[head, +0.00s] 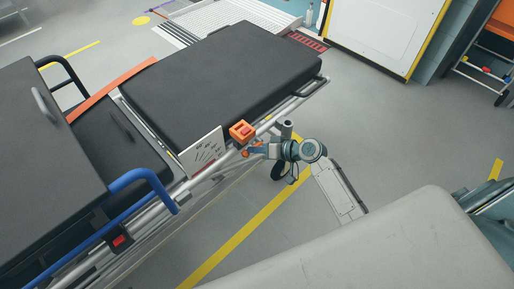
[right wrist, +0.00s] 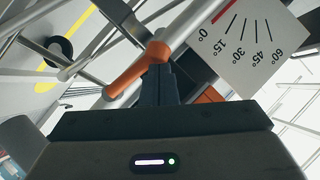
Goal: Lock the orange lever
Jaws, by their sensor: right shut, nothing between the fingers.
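The orange lever (right wrist: 138,66) shows in the right wrist view on a pale stretcher rail, beside the angle plate. It slants from upper right to lower left. My right gripper (right wrist: 160,70) is shut and empty, its fingertips at the lever's upper right end; I cannot tell whether they touch. In the head view my right gripper (head: 262,150) is at the stretcher's near side rail, just below an orange block (head: 242,131). The lever is small and partly hidden there. My left gripper is in neither view.
The stretcher with black pads (head: 220,70) fills the left and middle. A white angle plate (head: 203,150) is on its side, left of my right gripper; a blue handle (head: 140,180) is further left. Open grey floor (head: 400,130) is to the right.

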